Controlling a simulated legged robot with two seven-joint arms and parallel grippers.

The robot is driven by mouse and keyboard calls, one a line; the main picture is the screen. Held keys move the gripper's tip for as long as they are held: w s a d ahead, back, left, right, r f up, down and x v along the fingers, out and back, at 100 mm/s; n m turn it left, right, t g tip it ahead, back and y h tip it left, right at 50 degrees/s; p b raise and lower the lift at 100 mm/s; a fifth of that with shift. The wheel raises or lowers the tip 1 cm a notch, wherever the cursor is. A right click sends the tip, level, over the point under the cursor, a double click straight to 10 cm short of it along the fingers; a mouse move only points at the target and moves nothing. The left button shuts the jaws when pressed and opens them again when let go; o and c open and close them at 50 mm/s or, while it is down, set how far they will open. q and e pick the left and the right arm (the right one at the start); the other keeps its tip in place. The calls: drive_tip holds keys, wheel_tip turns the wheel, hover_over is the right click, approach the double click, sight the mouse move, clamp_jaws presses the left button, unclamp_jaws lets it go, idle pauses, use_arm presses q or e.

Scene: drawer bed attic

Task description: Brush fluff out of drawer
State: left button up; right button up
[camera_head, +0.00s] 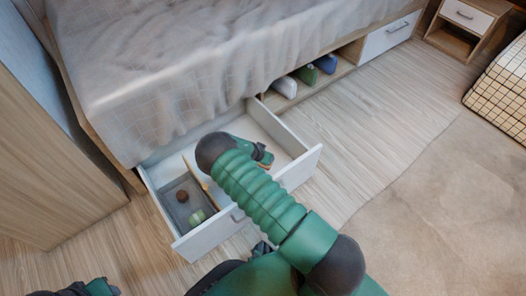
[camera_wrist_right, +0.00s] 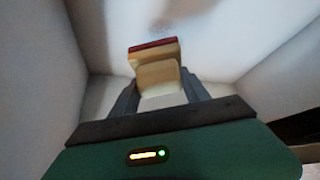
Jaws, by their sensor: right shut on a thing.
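The white drawer (camera_head: 313,160) is pulled out from under the bed. My right arm reaches over its front, with the right gripper (camera_head: 264,158) low inside the larger right compartment. In the right wrist view the gripper (camera_wrist_right: 158,95) is shut on a small brush (camera_wrist_right: 155,72) with a pale wooden body and a red edge. The brush is between the drawer's pale walls. A faint grey patch (camera_wrist_right: 180,10) lies beyond it and may be fluff; I cannot be sure. At the lower left, dark and green parts of my left arm (camera_head: 80,288) show, cut off by the frame.
A wooden divider (camera_head: 200,180) separates the left compartment, which holds a grey tray (camera_head: 173,190) with a brown ball (camera_head: 182,196) and a green item (camera_head: 197,216). The bed (camera_head: 180,70) overhangs the drawer's back. Wood floor (camera_head: 350,125) to the right is clear.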

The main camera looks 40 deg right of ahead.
drive_tip(key=shift+r+p, duration=0.65)
drive_tip(key=shift+r, duration=0.55)
